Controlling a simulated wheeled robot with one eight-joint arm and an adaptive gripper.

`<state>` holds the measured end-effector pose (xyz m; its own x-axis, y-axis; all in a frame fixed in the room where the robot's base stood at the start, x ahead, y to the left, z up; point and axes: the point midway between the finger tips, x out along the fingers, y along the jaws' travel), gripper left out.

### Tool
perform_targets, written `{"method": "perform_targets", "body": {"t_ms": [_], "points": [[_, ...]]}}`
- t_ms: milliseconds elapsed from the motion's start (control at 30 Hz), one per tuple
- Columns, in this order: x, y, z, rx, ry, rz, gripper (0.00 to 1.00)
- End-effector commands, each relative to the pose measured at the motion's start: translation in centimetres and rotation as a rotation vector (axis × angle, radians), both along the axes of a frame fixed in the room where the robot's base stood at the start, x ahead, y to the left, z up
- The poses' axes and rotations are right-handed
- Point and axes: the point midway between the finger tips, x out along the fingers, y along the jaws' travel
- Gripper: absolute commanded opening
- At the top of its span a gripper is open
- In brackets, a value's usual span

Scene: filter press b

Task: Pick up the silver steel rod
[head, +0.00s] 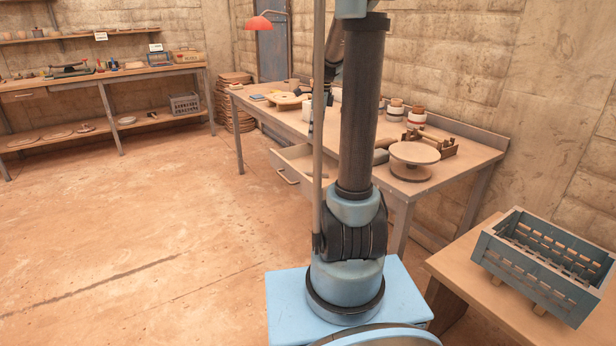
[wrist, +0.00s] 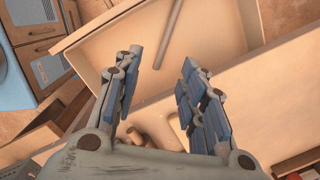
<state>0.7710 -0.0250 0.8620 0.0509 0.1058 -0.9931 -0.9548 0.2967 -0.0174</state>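A slim grey-brown rod (wrist: 171,32), dull in this light, lies in an open, pale drawer (wrist: 108,48) in the wrist view; I take it for the steel rod. My gripper (wrist: 163,60) is open, its blue-padded fingers apart with nothing between them. It is over the drawer, and the rod shows beyond the fingertips, apart from them. The rod's upper end runs out of the frame. In the head view the drawer (head: 290,163) sticks out from under the long worktable (head: 450,172). My arm hides part of it, and my gripper cannot be made out there.
The worktable holds a round stand (head: 414,154), several jars (head: 396,110) and a round board (head: 286,101). A blue slatted crate (head: 530,275) sits on a low table (head: 480,290) at right. A shelf bench (head: 110,78) stands at back left. The left floor is clear.

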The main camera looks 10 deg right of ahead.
Motion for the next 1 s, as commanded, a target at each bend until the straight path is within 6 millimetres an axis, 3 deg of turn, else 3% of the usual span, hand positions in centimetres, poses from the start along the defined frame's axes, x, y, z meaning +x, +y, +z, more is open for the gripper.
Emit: {"method": "perform_targets", "body": {"t_ms": [133,333,1000], "points": [[1.5,-0.3,-0.5,0.008,0.013,-0.074,0.38],[2.0,-0.2,-1.9,0.01,0.017,-0.094,0.38],[2.4,1.0,-11.8,0.01,0.017,-0.091,0.38]]}}
